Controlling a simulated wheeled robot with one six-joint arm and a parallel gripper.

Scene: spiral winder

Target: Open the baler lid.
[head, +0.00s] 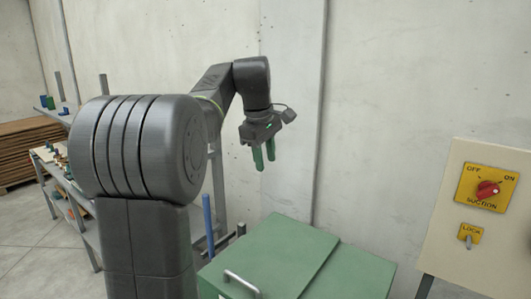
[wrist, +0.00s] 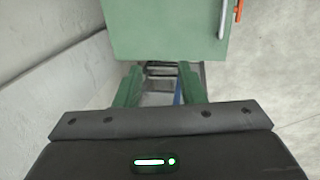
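The green baler (head: 365,272) stands low at the bottom centre of the head view. Its flat green lid (head: 275,252) lies shut on top, with a pale metal bar handle (head: 242,284) near the front edge. In the wrist view the green lid (wrist: 165,35) fills the top, and the handle (wrist: 222,18) is at its right edge, cut off by the frame. My gripper (head: 264,160) hangs in the air above and behind the baler, apart from the lid and handle. Its green fingers (wrist: 160,88) are spread with nothing between them.
A cream control panel (head: 450,215) with a red suction knob (head: 487,189) and a lock switch (head: 468,240) stands right of the baler. A concrete wall (head: 400,80) is behind. A shelf with small items (head: 62,185) is at left. An orange part (wrist: 239,10) lies beside the handle.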

